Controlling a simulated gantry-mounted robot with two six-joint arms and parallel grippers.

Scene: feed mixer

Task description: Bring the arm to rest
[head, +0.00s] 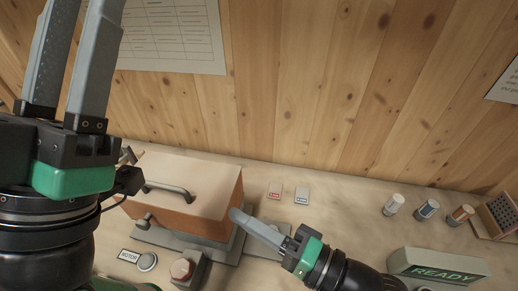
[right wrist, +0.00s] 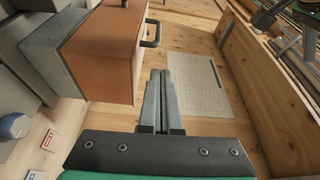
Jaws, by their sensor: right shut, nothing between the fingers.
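My right gripper (head: 238,216) reaches in from the lower right of the head view. Its fingers are together and empty, close to the right end of the orange-brown box (head: 190,215); I cannot tell if they touch it. The shut fingers also show in the right wrist view (right wrist: 161,75), with the box (right wrist: 105,60) to their left. My left gripper (head: 82,25) stands large at the left of the head view, fingers pointing up and apart, with nothing seen between them. Its fingertips run to the top edge of the picture.
Two small labels (head: 288,193), several small jars (head: 427,209) and a READY display (head: 438,266) lie rightward. A plank wall (head: 300,80) stands behind.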

